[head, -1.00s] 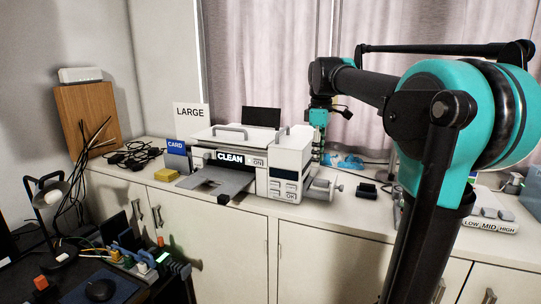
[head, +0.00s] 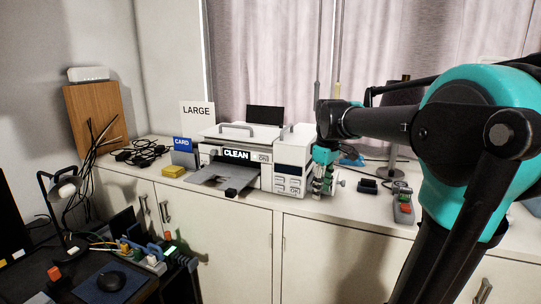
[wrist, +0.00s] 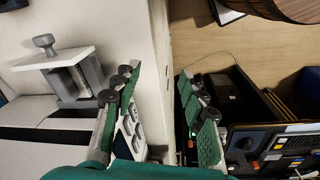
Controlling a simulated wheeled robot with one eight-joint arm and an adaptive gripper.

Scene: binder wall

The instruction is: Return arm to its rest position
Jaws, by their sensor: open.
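My gripper (head: 323,182) hangs pointing down at the end of my arm, in front of the right end of the white machine (head: 292,150) on the counter. In the wrist view, my gripper (wrist: 157,82) has its two green-padded fingers apart with nothing between them. The machine's keypad shows beside the left finger, and the counter edge and the floor show between the fingers. I cannot tell whether a finger touches the machine. My arm reaches across the right half of the head view and hides part of the counter there.
A "LARGE" sign (head: 197,115), a blue card holder (head: 183,152) and a yellow block (head: 173,171) stand left of the machine. A device with a red button (head: 404,208) sits to the right on the counter. A dark desk with a lamp (head: 64,190) is lower left.

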